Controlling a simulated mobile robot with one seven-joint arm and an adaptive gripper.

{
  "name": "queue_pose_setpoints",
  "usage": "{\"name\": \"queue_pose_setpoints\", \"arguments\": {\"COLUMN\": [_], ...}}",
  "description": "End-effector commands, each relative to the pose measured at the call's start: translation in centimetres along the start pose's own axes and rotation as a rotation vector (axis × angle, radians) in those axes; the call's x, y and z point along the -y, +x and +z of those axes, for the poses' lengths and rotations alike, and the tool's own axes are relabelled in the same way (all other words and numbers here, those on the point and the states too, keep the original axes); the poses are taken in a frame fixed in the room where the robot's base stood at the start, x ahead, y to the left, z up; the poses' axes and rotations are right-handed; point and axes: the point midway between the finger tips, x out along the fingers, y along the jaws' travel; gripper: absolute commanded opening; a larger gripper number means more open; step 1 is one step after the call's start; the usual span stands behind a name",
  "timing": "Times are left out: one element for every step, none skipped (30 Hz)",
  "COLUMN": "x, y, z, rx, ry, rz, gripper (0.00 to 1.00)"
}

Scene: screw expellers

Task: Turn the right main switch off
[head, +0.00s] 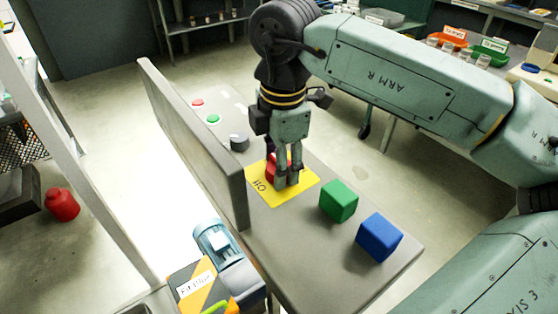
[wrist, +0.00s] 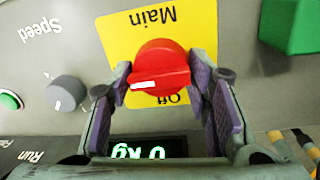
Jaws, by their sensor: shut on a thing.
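The red main switch knob (wrist: 163,62) sits on a yellow plate (wrist: 118,42) marked "Main" and "Off", which appears upside down in the wrist view. A white mark lies level on the knob's left side. The "Off" word is below the knob, partly covered. My gripper (wrist: 165,85) has its two purple-padded fingers on either side of the knob and is shut on it. In the head view, my gripper (head: 288,182) reaches down onto the yellow plate (head: 306,185), and the red knob (head: 270,168) is mostly hidden behind the fingers.
A grey speed knob (wrist: 66,92) and green button (wrist: 10,100) sit beside the plate. A lit display (wrist: 138,151) reads "0 kg". A green block (head: 338,201) and blue block (head: 379,237) stand on the panel. A grey upright wall (head: 195,140) runs along its left.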

Motion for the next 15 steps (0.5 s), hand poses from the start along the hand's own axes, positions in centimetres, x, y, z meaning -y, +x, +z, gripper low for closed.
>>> {"name": "queue_pose_setpoints", "arguments": {"x": [0.21,0.22,0.23,0.23,0.23,0.24,0.25,0.26,0.28,0.3,0.31,0.32,0.31,0.32,0.33], "y": [0.18,0.21,0.24,0.27,0.31,0.35,0.38,0.42,0.47,0.51,0.53,0.56,0.56,0.56,0.56], "z": [0.0,0.0,0.01,0.02,0.04,0.05,0.07,0.07,0.07,0.07,0.07,0.1,0.11,0.12,0.12], "rx": [0.0,0.0,-0.001,-0.001,-0.002,-0.003,-0.004,-0.005,-0.008,-0.01,-0.012,-0.014,-0.016,-0.018,-0.022], "ry": [-0.007,-0.012,-0.021,-0.03,-0.041,-0.057,-0.072,-0.088,-0.113,-0.134,-0.156,-0.187,-0.212,-0.238,-0.274], "rz": [-0.007,-0.008,-0.008,-0.008,-0.008,-0.008,-0.008,-0.009,-0.009,-0.01,-0.01,-0.01,-0.01,-0.01,-0.01], "gripper": [0.17,0.17,0.17,0.17,0.17,0.17,0.17,0.17,0.17,0.17,0.17,0.17,0.17,0.17,0.17]}}
